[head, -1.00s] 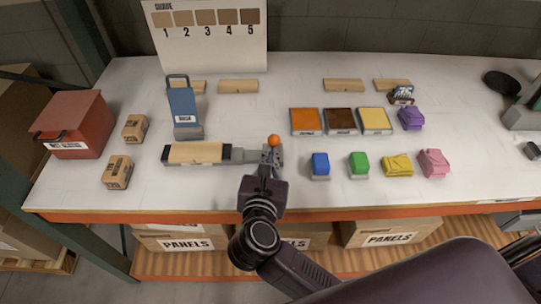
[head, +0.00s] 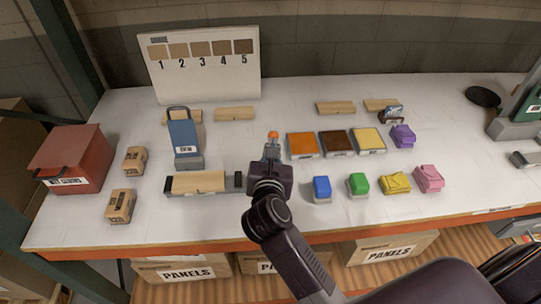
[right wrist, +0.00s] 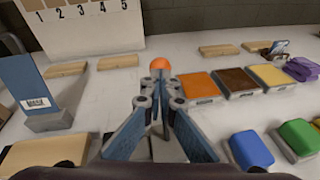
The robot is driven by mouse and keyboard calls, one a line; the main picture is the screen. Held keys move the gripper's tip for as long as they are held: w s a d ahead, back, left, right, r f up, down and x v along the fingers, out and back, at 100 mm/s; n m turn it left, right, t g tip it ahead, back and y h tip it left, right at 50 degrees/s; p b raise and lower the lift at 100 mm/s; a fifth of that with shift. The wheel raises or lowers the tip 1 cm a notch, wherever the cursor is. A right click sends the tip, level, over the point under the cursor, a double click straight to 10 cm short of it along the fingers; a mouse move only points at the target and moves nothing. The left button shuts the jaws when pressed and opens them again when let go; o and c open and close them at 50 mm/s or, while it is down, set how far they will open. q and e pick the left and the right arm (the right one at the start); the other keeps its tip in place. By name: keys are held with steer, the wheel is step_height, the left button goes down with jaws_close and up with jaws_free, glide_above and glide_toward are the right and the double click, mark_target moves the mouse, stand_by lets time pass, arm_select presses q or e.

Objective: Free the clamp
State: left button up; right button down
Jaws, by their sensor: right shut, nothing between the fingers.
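The clamp (head: 238,179) lies near the front of the bench, with a pale wooden block (head: 198,182) in its bed. A narrow gap shows between the block's right end and the dark jaw pad. The clamp's orange knob (head: 273,134) shows just beyond my right fingertips; it also appears above them in the right wrist view (right wrist: 160,65). My right gripper (head: 271,152) is shut and empty, its tips close to the knob; I cannot tell if they touch. The arm hides the clamp's right end. My left gripper is out of view.
A blue-fronted stand (head: 184,134) stands behind the block. Stain trays (head: 303,144) lie behind and right; blue (head: 321,187) and green (head: 358,184) blocks are close on the right. A red box (head: 70,158) and small cartons (head: 121,206) stand left. The bench's front strip is mostly clear.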

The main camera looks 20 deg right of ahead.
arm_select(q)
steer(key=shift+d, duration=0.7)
arm_select(e)
steer(key=shift+x, duration=1.1)
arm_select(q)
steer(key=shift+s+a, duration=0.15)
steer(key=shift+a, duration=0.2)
arm_select(e)
steer(key=shift+w+a+r, duration=0.1)
steer(key=shift+w+r, duration=0.1)
steer(key=shift+r, duration=0.05)
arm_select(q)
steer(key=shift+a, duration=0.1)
arm_select(e)
steer(key=shift+s, duration=0.15)
